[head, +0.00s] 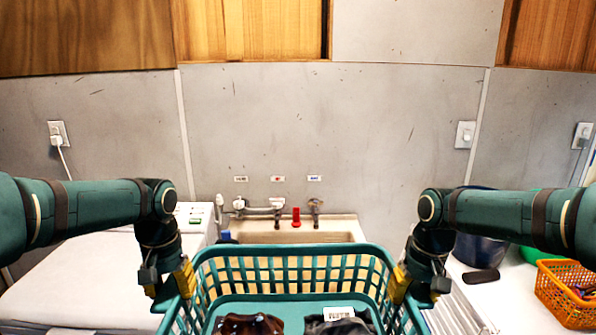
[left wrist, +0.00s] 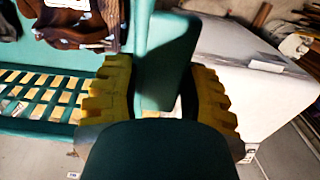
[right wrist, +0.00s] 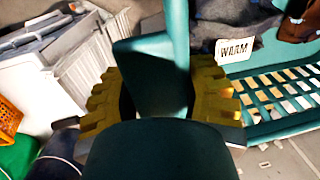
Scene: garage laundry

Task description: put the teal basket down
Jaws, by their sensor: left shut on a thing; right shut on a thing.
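The teal basket (head: 290,252) is held up between my two arms at the bottom middle of the head view. Brown cloth (head: 248,324) and dark grey cloth (head: 340,326) lie in it, with a white card that reads "WARM" in the right wrist view (right wrist: 234,48). My left gripper (left wrist: 160,95) is shut on the basket's left side wall. My right gripper (right wrist: 155,90) is shut on its right side wall. The basket's near side is cut off in the head view.
A sink (head: 290,237) with taps stands against the wall ahead. A white machine (head: 75,275) is at the left. At the right, a white top (head: 505,300) bears an orange basket (head: 562,290), a green tub (head: 540,253) and a dark tub (head: 480,249).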

